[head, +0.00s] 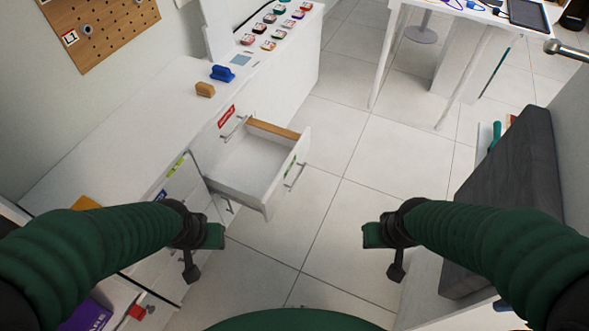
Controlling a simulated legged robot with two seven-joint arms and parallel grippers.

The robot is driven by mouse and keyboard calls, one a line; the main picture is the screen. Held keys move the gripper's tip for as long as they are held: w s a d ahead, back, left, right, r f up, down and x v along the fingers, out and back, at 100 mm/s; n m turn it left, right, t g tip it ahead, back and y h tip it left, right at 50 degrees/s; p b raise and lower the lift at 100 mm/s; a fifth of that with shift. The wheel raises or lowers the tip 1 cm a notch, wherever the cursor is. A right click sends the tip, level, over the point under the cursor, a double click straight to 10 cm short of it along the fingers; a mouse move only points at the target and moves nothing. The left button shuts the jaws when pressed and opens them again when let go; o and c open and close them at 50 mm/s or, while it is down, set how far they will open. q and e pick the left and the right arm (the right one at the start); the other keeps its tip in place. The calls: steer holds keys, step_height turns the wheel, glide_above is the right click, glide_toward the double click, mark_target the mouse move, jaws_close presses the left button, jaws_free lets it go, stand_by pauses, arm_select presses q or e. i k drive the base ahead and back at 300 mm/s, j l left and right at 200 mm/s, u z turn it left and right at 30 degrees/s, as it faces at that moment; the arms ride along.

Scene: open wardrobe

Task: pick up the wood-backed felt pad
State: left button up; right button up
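A small tan wooden block (205,89), which looks like the wood-backed felt pad, lies on the white counter (130,125) near its front edge. No felt face can be made out on it from here. A blue block with a raised handle (222,73) sits just behind it. My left gripper (202,248) is over the floor in front of the counter, well below and apart from the block in the picture. My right gripper (383,247) hangs over the floor to the right, far from the block. Nothing shows held in either; their finger openings are unclear.
An open white drawer (240,180) juts out from the counter front, between my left gripper and the block. Several small coloured items (269,45) stand farther along the counter. A dark grey cushion (510,190) is at right. The tiled floor in the middle is clear.

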mark_target(204, 90)
steer(key=j+u, duration=0.2)
steer(key=u, duration=1.6)
steer(key=l+u, duration=0.25)
steer(key=u, duration=0.15)
steer(key=l+u, duration=0.55)
steer(key=u, duration=0.25)
steer(key=l, duration=0.4)
steer(key=k+l+u, duration=0.1)
steer(key=l, duration=0.3)
steer(key=k+l+u, duration=0.1)
steer(key=l, duration=0.3)
steer(key=k+l, duration=0.1)
steer(key=l, duration=0.3)
steer(key=k+l+u, duration=0.1)
steer(key=l, duration=0.3)
steer(key=k+l, duration=0.1)
steer(key=l, duration=0.3)
steer(key=k+l+u, duration=0.15)
steer(key=l, duration=0.6)
steer(key=k+u, duration=0.05)
